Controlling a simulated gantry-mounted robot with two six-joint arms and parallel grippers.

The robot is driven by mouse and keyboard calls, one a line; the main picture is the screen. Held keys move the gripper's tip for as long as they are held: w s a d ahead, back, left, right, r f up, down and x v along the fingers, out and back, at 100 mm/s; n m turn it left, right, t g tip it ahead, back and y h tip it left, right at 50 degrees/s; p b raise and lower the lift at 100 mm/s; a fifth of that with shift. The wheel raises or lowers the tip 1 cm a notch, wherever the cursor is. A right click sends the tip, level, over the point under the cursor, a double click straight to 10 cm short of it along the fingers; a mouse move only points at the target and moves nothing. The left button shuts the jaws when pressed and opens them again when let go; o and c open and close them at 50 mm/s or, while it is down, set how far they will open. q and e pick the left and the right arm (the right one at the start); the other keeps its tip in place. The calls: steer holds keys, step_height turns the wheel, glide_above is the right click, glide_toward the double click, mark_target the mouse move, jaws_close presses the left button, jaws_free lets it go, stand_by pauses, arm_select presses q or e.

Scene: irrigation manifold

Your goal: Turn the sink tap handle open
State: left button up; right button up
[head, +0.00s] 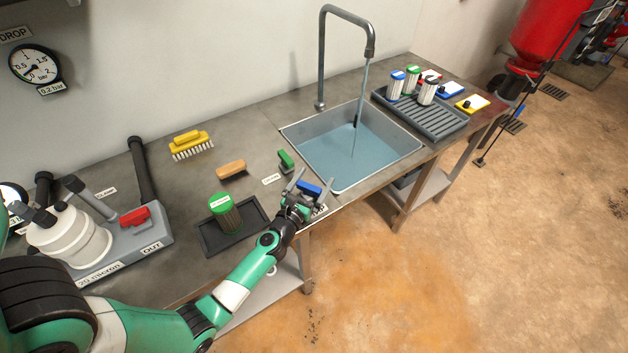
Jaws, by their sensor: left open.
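The grey gooseneck tap (322,60) stands at the back of the steel sink (287,135). A stream of water (359,115) falls from its spout into blue-tinted water in the basin. Two small handles sit on the counter left of the sink, a green one (286,159) and a blue one (308,188). The label by the blue one is partly covered. My left gripper (312,184) is open, its fingers on either side of the blue handle. I cannot tell whether they touch it. My right gripper is out of view.
A green-capped filter (224,212) stands in a dark tray (256,232) left of the gripper. A tan block (231,169) and a yellow brush (189,145) lie behind. A grey ribbed rack (440,125) with several cartridges stands right of the sink. A filter housing (70,236) is at left.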

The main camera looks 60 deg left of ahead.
mark_target(304, 183)
arm_select(q)
steer(key=c, duration=1.1)
steer(key=shift+o, duration=0.2)
steer(key=shift+n+g+y, duration=0.3)
steer(key=shift+y, duration=0.1)
steer(key=shift+s+n+g+y+b, duration=0.1)
steer(key=shift+n+g+y+b, duration=0.4)
steer(key=shift+y+b, duration=0.15)
steer(key=n+g+y, duration=0.1)
steer(key=n+g+b, duration=0.1)
steer(key=n+g+y+b, duration=0.1)
steer(key=g, duration=0.1)
steer(key=shift+s+a+f+y, duration=0.1)
steer(key=shift+s+a+y, duration=0.2)
steer(key=shift+y, duration=0.05)
steer(key=n+g+b, duration=0.2)
steer(key=g+b, duration=0.1)
steer(key=s+n+g+y+b, duration=0.1)
steer(key=n+g+b, duration=0.1)
steer(key=g+b, duration=0.1)
steer(key=n+g+y+b, duration=0.1)
steer(key=n+g+b, duration=0.1)
steer(key=g, duration=0.1)
steer(key=shift+s+a+f+g+b, duration=0.1)
steer(key=shift+s+a+g+b, duration=0.2)
steer(key=shift+s+b, duration=0.1)
steer(key=shift+s+r+n+g+b, duration=0.15)
steer(key=shift+r+n+g+b, duration=0.05)
steer(key=shift+n+g+b, duration=0.55)
